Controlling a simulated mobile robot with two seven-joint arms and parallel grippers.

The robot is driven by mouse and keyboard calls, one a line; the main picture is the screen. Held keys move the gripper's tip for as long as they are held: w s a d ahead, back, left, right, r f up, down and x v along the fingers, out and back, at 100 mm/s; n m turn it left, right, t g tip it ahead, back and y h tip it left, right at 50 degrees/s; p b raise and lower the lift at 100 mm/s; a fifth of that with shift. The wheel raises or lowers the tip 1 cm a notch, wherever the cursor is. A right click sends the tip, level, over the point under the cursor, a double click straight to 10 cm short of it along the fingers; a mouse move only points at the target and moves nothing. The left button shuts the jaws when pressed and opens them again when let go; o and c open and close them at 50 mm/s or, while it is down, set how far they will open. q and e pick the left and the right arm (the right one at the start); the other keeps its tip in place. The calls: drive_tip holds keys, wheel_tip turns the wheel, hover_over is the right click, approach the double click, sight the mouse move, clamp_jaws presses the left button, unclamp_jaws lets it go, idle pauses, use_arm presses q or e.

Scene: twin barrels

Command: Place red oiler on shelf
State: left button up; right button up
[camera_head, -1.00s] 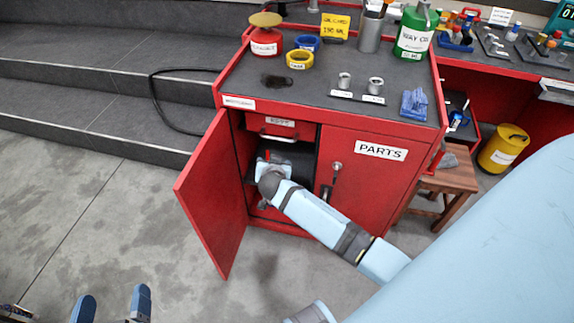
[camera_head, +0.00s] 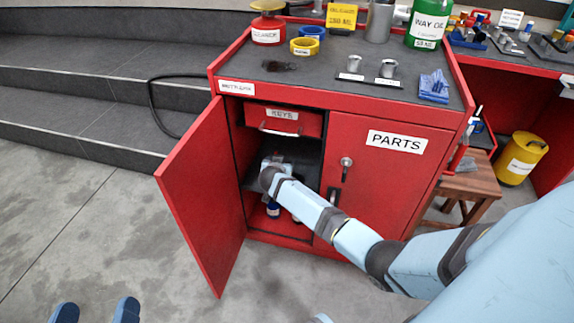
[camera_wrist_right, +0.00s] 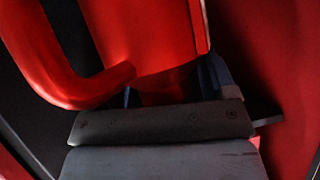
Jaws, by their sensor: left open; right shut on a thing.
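The red oiler (camera_wrist_right: 150,35) fills the upper part of the right wrist view, with its curved red handle (camera_wrist_right: 70,85) at the left. My right gripper (camera_wrist_right: 165,105) is shut on it. In the head view the right gripper (camera_head: 274,168) is inside the open left half of the red cabinet, at the level of the dark shelf (camera_head: 308,160), and the oiler is hidden behind it. I cannot tell whether the oiler touches the shelf. My left gripper (camera_head: 96,309) is open and empty above the floor at the bottom left.
The red cabinet door (camera_head: 205,195) stands open to the left. A drawer (camera_head: 284,121) labelled KEYS is above the shelf. A small blue and white container (camera_head: 273,210) stands below it. The closed PARTS door (camera_head: 385,185) is on the right. A wooden stool (camera_head: 470,185) stands beside the cabinet.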

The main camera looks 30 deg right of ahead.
drive_tip(key=w+d+b, duration=0.3)
drive_tip(key=w+d, duration=0.4)
drive_tip(key=d, duration=0.1)
drive_tip(key=f+b, duration=0.2)
drive_tip(key=f, duration=0.1)
drive_tip(key=f+b, duration=0.2)
drive_tip(key=f, duration=0.2)
drive_tip(key=shift+s+a+f, duration=0.1)
drive_tip(key=shift+s+a, duration=0.1)
drive_tip(key=o, duration=1.5)
use_arm(q)
drive_tip(key=w+f+m, duration=0.1)
drive_tip(key=w+a+f+m, duration=0.1)
drive_tip(key=f+m, duration=0.1)
drive_tip(key=shift+w+a+f+m+h, duration=0.2)
drive_tip(key=shift+m+h, duration=0.1)
drive_tip(key=shift+h, duration=0.1)
